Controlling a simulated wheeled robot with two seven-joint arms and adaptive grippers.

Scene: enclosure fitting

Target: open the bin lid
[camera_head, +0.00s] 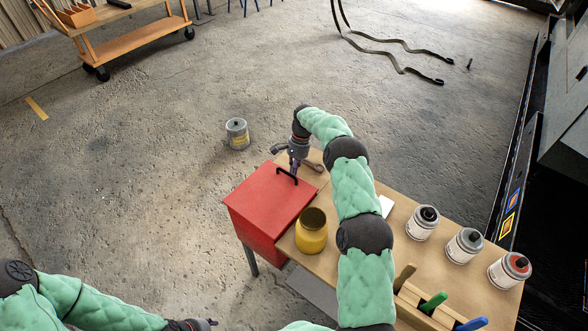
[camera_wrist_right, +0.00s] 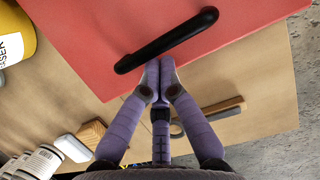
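The red bin (camera_head: 255,243) stands at the left end of the table with its red lid (camera_head: 262,200) down flat. A black bar handle (camera_head: 287,176) crosses the lid near its far edge. My right gripper (camera_head: 293,171) is at the handle. In the right wrist view my right gripper's fingertips (camera_wrist_right: 160,66) are together at the near side of the black handle (camera_wrist_right: 170,40); no bar shows between them. Whether they touch the handle is unclear. My left gripper (camera_head: 203,323) is low at the bottom edge, away from the bin, its fingers too small to judge.
A yellow jar (camera_head: 311,231) stands close to the bin's right side. Several cans, including one white can (camera_head: 422,223), and a wooden tool holder (camera_head: 418,303) are on the table (camera_head: 398,215). A wrench-like tool (camera_head: 312,164) lies behind the bin. A grey can (camera_head: 237,133) stands on the floor.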

